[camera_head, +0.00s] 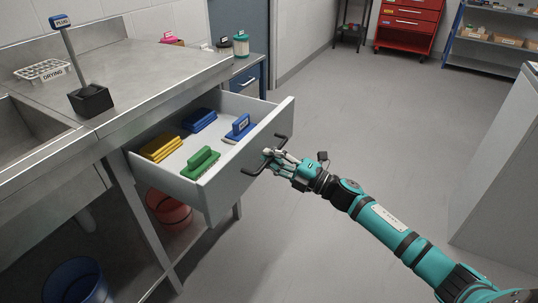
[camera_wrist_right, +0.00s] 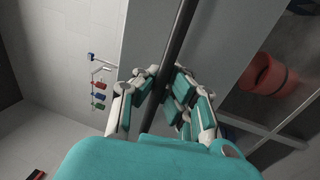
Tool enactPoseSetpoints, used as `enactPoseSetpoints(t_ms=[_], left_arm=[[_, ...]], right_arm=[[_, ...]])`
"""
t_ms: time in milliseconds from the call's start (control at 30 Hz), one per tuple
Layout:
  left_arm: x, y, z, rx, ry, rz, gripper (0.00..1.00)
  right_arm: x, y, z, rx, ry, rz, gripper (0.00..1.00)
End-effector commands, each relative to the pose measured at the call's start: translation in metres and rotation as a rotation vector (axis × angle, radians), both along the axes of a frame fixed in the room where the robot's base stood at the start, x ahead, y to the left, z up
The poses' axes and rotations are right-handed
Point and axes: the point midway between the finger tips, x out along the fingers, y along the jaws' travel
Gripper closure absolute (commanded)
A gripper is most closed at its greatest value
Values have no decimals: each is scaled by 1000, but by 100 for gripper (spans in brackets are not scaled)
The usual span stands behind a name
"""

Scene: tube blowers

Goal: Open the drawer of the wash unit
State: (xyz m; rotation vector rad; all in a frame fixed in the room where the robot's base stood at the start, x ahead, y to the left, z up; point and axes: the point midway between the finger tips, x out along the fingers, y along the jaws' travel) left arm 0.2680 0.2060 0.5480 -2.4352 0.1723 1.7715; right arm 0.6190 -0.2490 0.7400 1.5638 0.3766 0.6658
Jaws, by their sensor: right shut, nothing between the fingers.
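The wash unit (camera_head: 150,80) is a steel counter with a sink on the left. Its white drawer (camera_head: 235,180) stands pulled out, showing several brushes and sponges inside. A dark bar handle (camera_head: 255,168) is on the drawer's front. My right gripper (camera_head: 270,156) is at the handle; its fingers are shut around the bar or right beside it, I cannot tell which. In the right wrist view the dark bar (camera_wrist_right: 178,45) runs between the fingers of the gripper (camera_wrist_right: 160,78). My left gripper is not in view.
In the drawer lie a green brush (camera_head: 201,162), a blue brush (camera_head: 239,128), yellow sponges (camera_head: 161,147) and blue sponges (camera_head: 199,119). A red bucket (camera_head: 168,208) and a blue bucket (camera_head: 78,283) stand below the counter. The floor (camera_head: 350,110) beyond the drawer is clear.

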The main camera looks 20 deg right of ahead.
Motion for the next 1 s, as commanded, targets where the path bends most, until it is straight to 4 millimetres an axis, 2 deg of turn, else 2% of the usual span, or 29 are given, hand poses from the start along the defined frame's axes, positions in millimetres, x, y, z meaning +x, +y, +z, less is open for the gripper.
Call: enactPoseSetpoints(t_ms=[167, 433, 767, 867, 1000], left_arm=[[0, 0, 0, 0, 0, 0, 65], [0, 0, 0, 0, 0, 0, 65], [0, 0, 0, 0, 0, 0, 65], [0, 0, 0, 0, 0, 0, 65], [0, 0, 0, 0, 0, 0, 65]], right_arm=[[0, 0, -2, -1, 3, 1, 100], [0, 0, -1, 0, 1, 0, 66], [-3, -2, -2, 0, 2, 0, 66], [-13, -9, -5, 0, 4, 1, 66], [-35, -27, -11, -1, 5, -1, 66]])
